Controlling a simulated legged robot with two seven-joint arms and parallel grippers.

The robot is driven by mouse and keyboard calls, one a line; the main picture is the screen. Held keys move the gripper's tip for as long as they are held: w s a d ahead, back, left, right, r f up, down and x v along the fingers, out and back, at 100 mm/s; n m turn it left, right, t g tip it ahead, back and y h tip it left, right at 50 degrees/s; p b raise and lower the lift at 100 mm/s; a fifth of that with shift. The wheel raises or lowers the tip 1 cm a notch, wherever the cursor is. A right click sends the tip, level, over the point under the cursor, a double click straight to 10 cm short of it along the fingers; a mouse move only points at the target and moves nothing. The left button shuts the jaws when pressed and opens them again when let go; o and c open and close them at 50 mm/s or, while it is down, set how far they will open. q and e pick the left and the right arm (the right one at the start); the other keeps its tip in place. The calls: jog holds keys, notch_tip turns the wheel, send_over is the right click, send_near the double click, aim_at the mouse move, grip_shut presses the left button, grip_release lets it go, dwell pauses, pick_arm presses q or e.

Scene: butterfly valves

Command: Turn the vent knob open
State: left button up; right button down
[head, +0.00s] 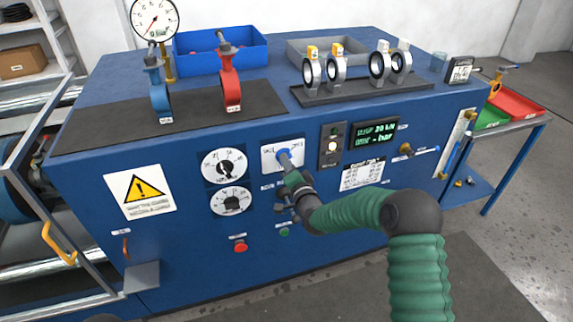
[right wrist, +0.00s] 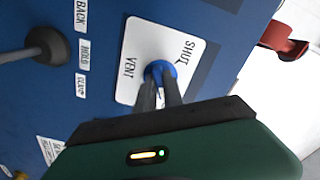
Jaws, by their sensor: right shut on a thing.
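The vent knob (head: 282,154) is small and blue, on a white plate (head: 269,158) on the front of the blue bench. In the right wrist view the knob (right wrist: 160,70) sits between the words VENT and SHUT on the plate (right wrist: 183,38). My right gripper (head: 287,160) reaches the knob from the front. Its two grey fingers (right wrist: 160,84) are shut on the knob and hide part of it, so its exact pointing is unclear. My left gripper is not in view.
Beside the plate are two dials (head: 223,165), a switch panel (head: 333,146) and a green-digit display (head: 375,130). A red button (head: 240,245) is below. A dark lever with a round base (right wrist: 47,45) is close by in the wrist view. Valves (head: 230,85) stand on top.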

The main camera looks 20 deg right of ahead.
jog(key=shift+d+f, duration=0.1)
dwell(0.3)
jog(key=c, duration=1.5)
grip_release()
jog(key=shift+o, duration=0.2)
jog(key=s, duration=1.6)
jog(key=shift+s+d, duration=0.35)
jog(key=shift+s, duration=0.05)
